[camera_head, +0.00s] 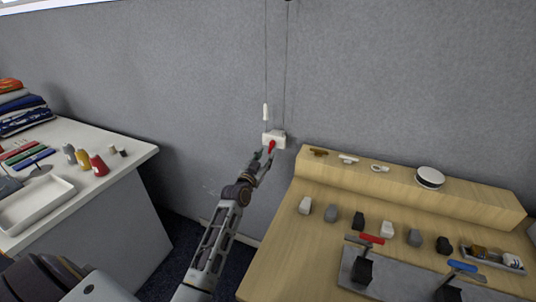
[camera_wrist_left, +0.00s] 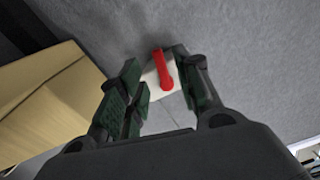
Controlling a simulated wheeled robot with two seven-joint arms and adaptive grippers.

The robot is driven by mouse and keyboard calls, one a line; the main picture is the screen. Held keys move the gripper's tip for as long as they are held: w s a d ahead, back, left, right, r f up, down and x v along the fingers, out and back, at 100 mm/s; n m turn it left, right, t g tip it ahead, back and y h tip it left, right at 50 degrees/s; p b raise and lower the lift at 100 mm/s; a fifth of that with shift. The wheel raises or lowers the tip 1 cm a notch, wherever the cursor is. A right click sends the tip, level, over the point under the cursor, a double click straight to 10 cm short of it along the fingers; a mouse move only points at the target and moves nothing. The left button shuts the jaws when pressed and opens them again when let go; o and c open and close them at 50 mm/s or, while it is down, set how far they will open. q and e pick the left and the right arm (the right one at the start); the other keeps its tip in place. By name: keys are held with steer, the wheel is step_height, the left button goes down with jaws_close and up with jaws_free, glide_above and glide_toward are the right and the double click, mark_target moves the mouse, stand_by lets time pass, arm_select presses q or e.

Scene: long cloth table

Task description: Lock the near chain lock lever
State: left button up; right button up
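A small white chain lock housing (camera_head: 279,136) with a red lever (camera_head: 271,146) is at the grey wall, below two thin hanging chains. In the left wrist view the white housing (camera_wrist_left: 152,76) and the red lever (camera_wrist_left: 164,70) lie between my fingers. My left gripper (camera_head: 264,156) is just in front of and below the lever. In the left wrist view my left gripper (camera_wrist_left: 162,88) is open, with one finger on each side of the lever. I cannot tell whether either finger touches it. My right gripper is not in view.
A wooden bench (camera_head: 280,240) with a raised back ledge stands close on the right and carries several small blocks and levered fixtures. A white table (camera_head: 125,148) with a tray and cones stands at left. A white pull (camera_head: 265,112) hangs above the lock.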

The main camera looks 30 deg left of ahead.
mark_target(269, 151)
arm_select(q)
steer(key=shift+w, duration=1.3)
steer(key=shift+w+a, duration=0.1)
steer(key=shift+w, duration=0.45)
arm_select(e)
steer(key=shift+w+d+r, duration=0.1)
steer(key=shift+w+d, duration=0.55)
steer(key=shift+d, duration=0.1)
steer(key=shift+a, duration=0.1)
